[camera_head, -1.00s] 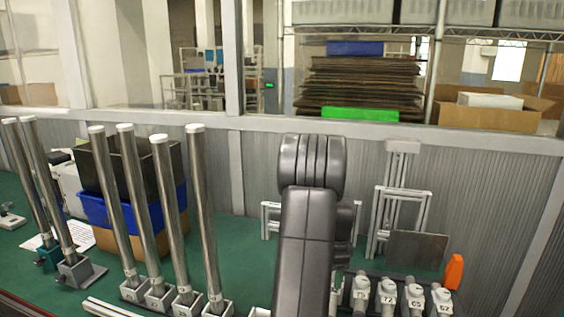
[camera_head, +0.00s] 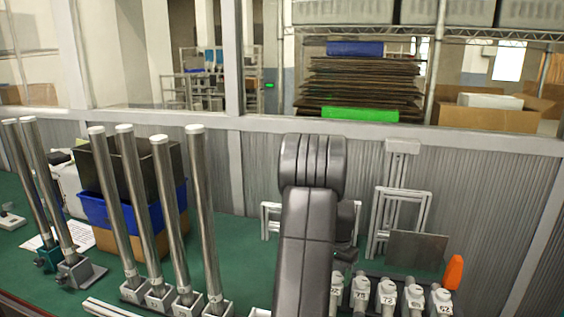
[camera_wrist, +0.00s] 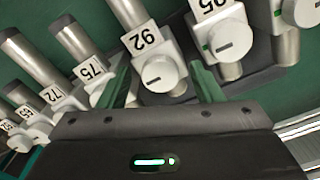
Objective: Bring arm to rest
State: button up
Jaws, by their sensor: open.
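My gripper (camera_wrist: 163,80) is open in the wrist view, with its green fingers spread on either side of the white-capped piece labelled 92 (camera_wrist: 158,72). Whether the fingers touch it I cannot tell. In the head view my grey arm fills the centre and hides most of the gripper. The 92 piece (camera_head: 337,287) shows just right of my arm, at the left end of the visible row of numbered pieces.
More numbered pieces (camera_head: 388,296) stand to the right in a rack, with an orange block (camera_head: 454,272) beyond. Tall metal posts (camera_head: 205,220) stand left of my arm. Behind are a blue bin (camera_head: 97,210), metal frames (camera_head: 399,215) and a window wall.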

jog(key=n, duration=0.4)
jog(key=shift+n, duration=0.4)
jog(key=shift+d+n, duration=0.15)
jog(key=shift+n, duration=1.95)
jog(key=shift+r, duration=0.1)
